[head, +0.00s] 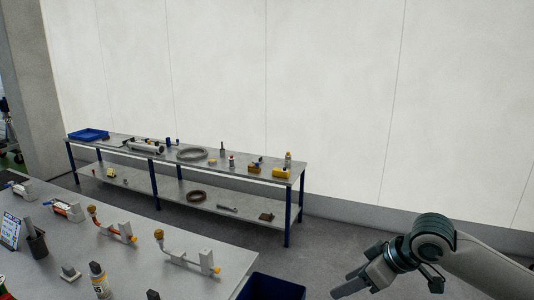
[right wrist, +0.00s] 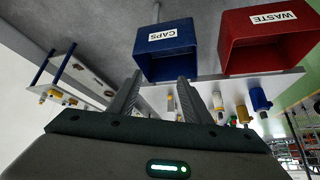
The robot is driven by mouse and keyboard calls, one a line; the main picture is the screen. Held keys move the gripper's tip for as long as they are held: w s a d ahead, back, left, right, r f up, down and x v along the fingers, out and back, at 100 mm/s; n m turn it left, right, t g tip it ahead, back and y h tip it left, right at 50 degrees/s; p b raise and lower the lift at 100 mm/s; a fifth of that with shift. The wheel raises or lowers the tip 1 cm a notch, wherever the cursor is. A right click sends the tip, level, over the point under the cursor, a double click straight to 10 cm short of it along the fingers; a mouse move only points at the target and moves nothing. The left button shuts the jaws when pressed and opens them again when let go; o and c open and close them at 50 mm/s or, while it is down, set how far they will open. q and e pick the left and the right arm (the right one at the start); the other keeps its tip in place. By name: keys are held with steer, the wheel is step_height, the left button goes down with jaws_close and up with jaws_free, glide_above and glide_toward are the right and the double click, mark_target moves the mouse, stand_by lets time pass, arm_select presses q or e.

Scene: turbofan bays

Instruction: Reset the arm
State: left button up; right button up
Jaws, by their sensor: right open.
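My right arm comes in from the right in the head view, with its gripper (head: 348,284) low over the floor, right of the near table. In the right wrist view its two fingers (right wrist: 160,78) stand apart with nothing between them. My left gripper is in neither view.
The near table (head: 226,284) holds pipe fittings, bottles and a sign. A blue bin labelled CAPS (right wrist: 166,52) and a red bin labelled WASTE (right wrist: 262,45) are close ahead of the fingers in the wrist view. A long workbench (head: 230,160) stands along the wall, with floor between.

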steer(key=w+d+f+m+t, duration=0.15)
steer(key=w+f, duration=0.35)
steer(key=f, duration=0.6)
steer(key=w+d+f+m+t, duration=0.1)
steer(key=w+d+f+m, duration=0.3)
steer(key=f, duration=0.7)
steer(key=s+d+f+m+h, duration=0.15)
steer(key=s+f, duration=0.25)
steer(key=f, duration=0.8)
steer(key=s+d+f+h, duration=0.2)
steer(key=s+f, duration=0.2)
steer(key=f, duration=0.8)
steer(key=s+d+f+g+h, duration=0.1)
steer(key=s+f, duration=0.9)
steer(key=s, duration=0.2)
steer(key=s+d+f+g, duration=0.1)
steer(key=s+f+g, duration=0.1)
steer(key=s+f, duration=0.9)
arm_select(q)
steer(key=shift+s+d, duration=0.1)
arm_select(e)
steer(key=s+a+f+g, duration=0.1)
steer(key=s+a+f, duration=0.1)
steer(key=s, duration=1.4)
steer(key=s+a+f+g, duration=0.2)
steer(key=s+f, duration=0.3)
steer(key=s, duration=1.1)
steer(key=shift+a+h, duration=0.15)
steer(key=shift+h, duration=0.2)
